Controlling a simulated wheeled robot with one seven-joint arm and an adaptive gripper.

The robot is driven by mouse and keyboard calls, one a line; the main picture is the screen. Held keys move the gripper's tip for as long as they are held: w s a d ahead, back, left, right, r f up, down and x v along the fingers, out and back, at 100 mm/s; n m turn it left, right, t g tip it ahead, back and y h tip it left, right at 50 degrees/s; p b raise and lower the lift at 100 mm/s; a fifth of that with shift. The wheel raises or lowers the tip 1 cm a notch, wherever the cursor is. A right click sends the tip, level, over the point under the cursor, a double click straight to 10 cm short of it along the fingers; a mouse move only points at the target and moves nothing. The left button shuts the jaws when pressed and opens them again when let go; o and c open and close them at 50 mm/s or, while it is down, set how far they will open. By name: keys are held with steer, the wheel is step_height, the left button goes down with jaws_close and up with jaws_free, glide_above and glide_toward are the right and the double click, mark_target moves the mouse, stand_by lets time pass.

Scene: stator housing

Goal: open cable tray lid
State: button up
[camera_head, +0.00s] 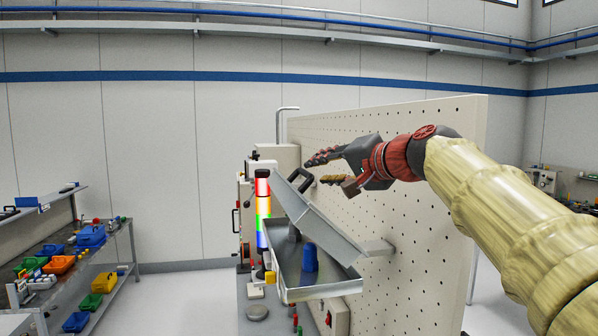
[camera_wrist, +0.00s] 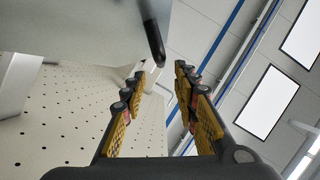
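The cable tray (camera_head: 318,291) is a grey metal box mounted at the pegboard panel. Its grey lid (camera_head: 325,232) stands raised and tilted, so the inside shows from the front. A dark handle (camera_head: 301,181) is on the lid's upper end; the handle also shows in the wrist view (camera_wrist: 154,43), beside the lid (camera_wrist: 105,25). My gripper (camera_head: 319,170) is open just right of the handle, above the lid. In the wrist view my gripper's (camera_wrist: 160,76) fingers are apart with nothing between them, and the handle lies just beyond the fingertips.
A blue cylinder (camera_head: 309,258) is inside the tray. The perforated panel (camera_head: 405,190) stands close behind and right of the tray. A striped light column (camera_head: 263,210) stands to the left. A shelf with coloured bins (camera_head: 90,237) is far left.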

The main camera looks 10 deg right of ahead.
mark_target(306, 173)
steer(key=p+x, duration=0.1)
steer(key=x, duration=0.6)
steer(key=shift+w+a+f+p, duration=0.1)
steer(key=shift+w+p, duration=0.15)
steer(key=shift+p, duration=0.15)
steer(key=c, duration=0.4)
steer(key=c, duration=0.3)
steer(key=shift+f, duration=0.1)
jaws_close()
